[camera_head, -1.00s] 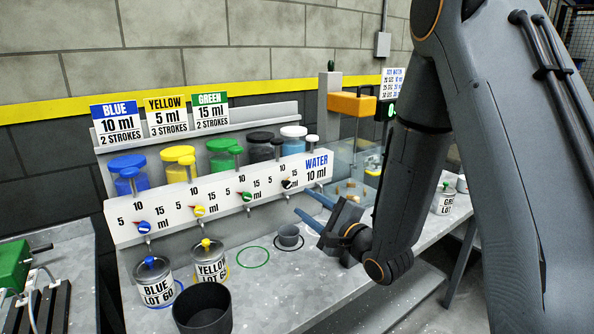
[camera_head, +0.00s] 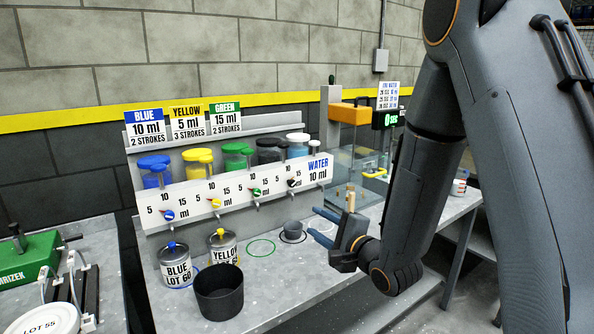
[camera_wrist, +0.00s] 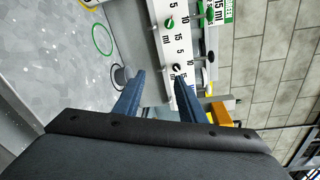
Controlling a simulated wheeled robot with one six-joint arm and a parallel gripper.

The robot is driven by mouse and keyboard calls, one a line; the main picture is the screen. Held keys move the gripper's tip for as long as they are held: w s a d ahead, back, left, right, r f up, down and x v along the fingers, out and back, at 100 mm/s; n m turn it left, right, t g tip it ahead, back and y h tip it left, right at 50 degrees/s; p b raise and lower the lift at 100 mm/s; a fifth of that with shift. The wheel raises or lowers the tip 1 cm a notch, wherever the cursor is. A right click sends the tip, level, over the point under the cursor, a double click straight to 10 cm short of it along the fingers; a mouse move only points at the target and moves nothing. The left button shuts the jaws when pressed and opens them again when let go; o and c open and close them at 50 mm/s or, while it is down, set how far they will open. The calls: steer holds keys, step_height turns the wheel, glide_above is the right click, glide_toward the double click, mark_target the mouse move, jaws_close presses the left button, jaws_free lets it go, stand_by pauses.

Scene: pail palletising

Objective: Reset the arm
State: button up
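My gripper (camera_head: 317,224) is at the end of my arm, over the right part of the grey bench and pointing left. Its two blue fingers are apart with nothing between them. In the wrist view, the open fingers (camera_wrist: 160,80) also show an empty gap. A small grey cup (camera_head: 293,229) stands in a black ring on the bench, just left of the fingertips and apart from them as far as I can tell.
A dispenser panel (camera_head: 240,193) with coloured lidded jars runs along the bench's back. A blue-lot can (camera_head: 177,268), a yellow-lot can (camera_head: 222,248) and a dark pail (camera_head: 219,292) stand at front left. A green ring (camera_head: 261,248) is empty. A glass-walled station (camera_head: 350,165) stands behind my gripper.

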steer(key=s+d+f+n+g+h, duration=0.6)
steer(key=s+d+f+n+h, duration=0.15)
steer(key=d, duration=0.35)
steer(key=s+d+n+g, duration=0.1)
steer(key=s+n+g, duration=0.3)
steer(key=s, duration=0.5)
steer(key=s+d+r+n+g, duration=0.1)
steer(key=s+n+g, duration=0.2)
steer(key=s, duration=0.7)
steer(key=shift+s+d+n+g+h, duration=0.25)
steer(key=shift+d+n+g+h, duration=0.15)
steer(key=shift+n, duration=0.35)
